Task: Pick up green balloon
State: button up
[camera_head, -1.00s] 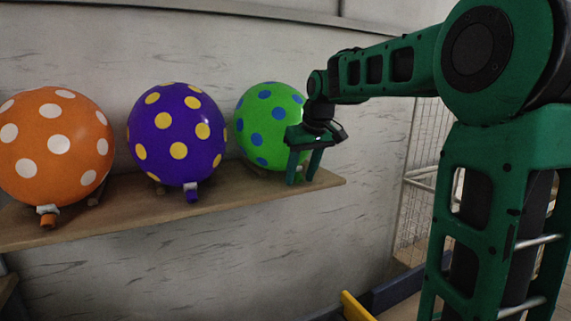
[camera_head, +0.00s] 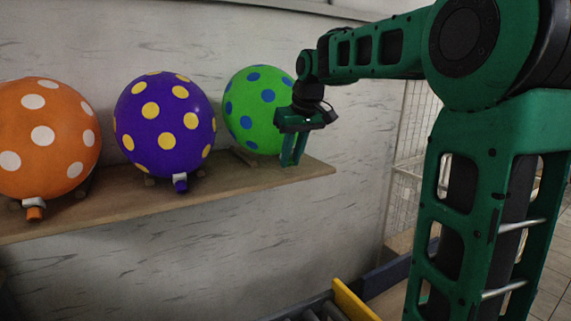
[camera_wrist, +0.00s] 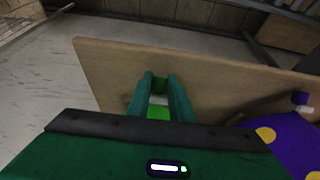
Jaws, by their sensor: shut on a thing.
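The green balloon (camera_head: 256,106) with blue dots sits at the right end of the wooden shelf in the head view. My gripper (camera_head: 292,160) is at its right front, fingers pointing down. In the wrist view my gripper (camera_wrist: 158,90) is shut on the green balloon's neck, and a bit of green (camera_wrist: 158,112) shows between the fingers. Most of the balloon is hidden beneath my gripper body there.
The wooden shelf (camera_head: 120,203) also holds a purple balloon (camera_head: 165,112) with yellow dots and an orange balloon (camera_head: 62,152) with white dots. A wire rack (camera_head: 408,150) stands at the right. A yellow-edged roller conveyor (camera_head: 352,302) is below.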

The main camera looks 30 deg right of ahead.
jog(key=r, duration=0.2)
jog(key=shift+s+a+r, duration=0.1)
jog(key=shift+s+r, duration=0.1)
jog(key=shift+r, duration=0.15)
jog(key=s+a+r, duration=0.4)
jog(key=s+r, duration=0.6)
jog(key=r, duration=0.1)
jog(key=shift+a+r, duration=0.3)
jog(key=shift+a, duration=0.05)
jog(key=shift+s, duration=0.15)
